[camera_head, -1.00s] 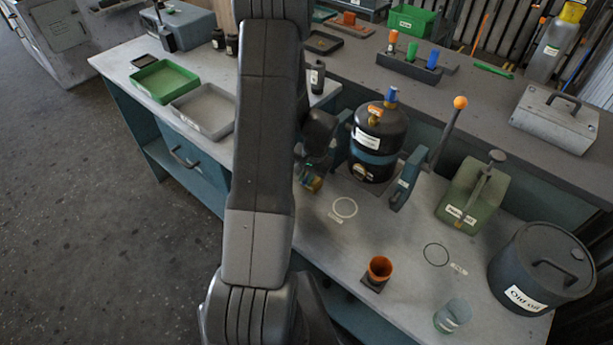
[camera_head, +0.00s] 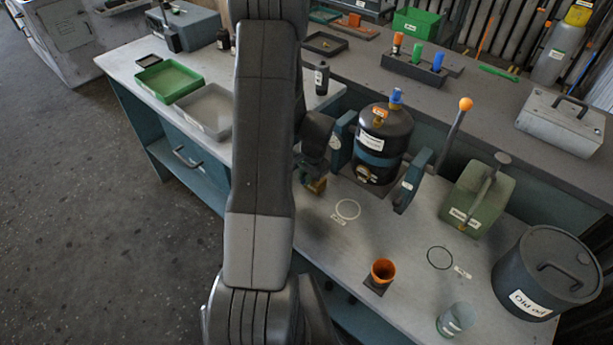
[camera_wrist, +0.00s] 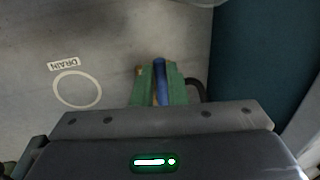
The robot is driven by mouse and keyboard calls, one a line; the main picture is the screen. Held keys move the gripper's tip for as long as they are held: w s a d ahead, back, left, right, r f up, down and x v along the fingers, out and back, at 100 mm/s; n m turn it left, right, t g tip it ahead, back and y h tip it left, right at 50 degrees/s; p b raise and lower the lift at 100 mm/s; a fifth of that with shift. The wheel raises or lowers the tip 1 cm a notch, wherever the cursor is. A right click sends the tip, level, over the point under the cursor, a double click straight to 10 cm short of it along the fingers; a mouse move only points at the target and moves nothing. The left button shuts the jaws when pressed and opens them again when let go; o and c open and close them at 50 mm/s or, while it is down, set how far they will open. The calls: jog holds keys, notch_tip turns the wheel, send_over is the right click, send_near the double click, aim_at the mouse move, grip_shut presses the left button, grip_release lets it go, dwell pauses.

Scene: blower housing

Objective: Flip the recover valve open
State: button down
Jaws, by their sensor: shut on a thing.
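My gripper (camera_head: 316,186) is low over the bench, just left of the black tank's stand. The wrist view shows its green fingers (camera_wrist: 160,92) shut on a narrow blue lever-like piece (camera_wrist: 160,75), with a bit of brass or orange beside it. What this piece is attached to is hidden, and I cannot read a label on it. The black tank (camera_head: 386,133) stands upright between two blue side plates, with a blue fitting (camera_head: 396,97) on top and an orange one (camera_head: 379,114) near its shoulder.
The drain ring (camera_head: 347,208) is marked on the bench; it also shows in the wrist view (camera_wrist: 78,90). An orange cup (camera_head: 382,270), a clear jar (camera_head: 455,320), a green can (camera_head: 478,200) and a dark drum (camera_head: 545,275) stand to the right. A lever with an orange knob (camera_head: 465,104) rises beside the tank.

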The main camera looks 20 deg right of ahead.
jog(key=c, duration=1.5)
grip_release()
jog(key=shift+o, duration=0.2)
notch_tip(320, 180, up, 14)
jog(key=s+d, duration=0.1)
jog(key=s, duration=0.1)
jog(key=shift+s+d+f+b, duration=0.15)
jog(key=shift+s+f+b, duration=0.05)
jog(key=shift+b, duration=0.2)
jog(key=shift+f, duration=0.15)
jog(key=f, duration=0.4)
jog(key=w+a+f, duration=0.1)
jog(key=f, duration=0.4)
jog(key=w+f, duration=0.1)
jog(key=f, duration=0.3)
jog(key=shift+w+a+f+p, duration=0.15)
jog(key=shift+p, duration=0.25)
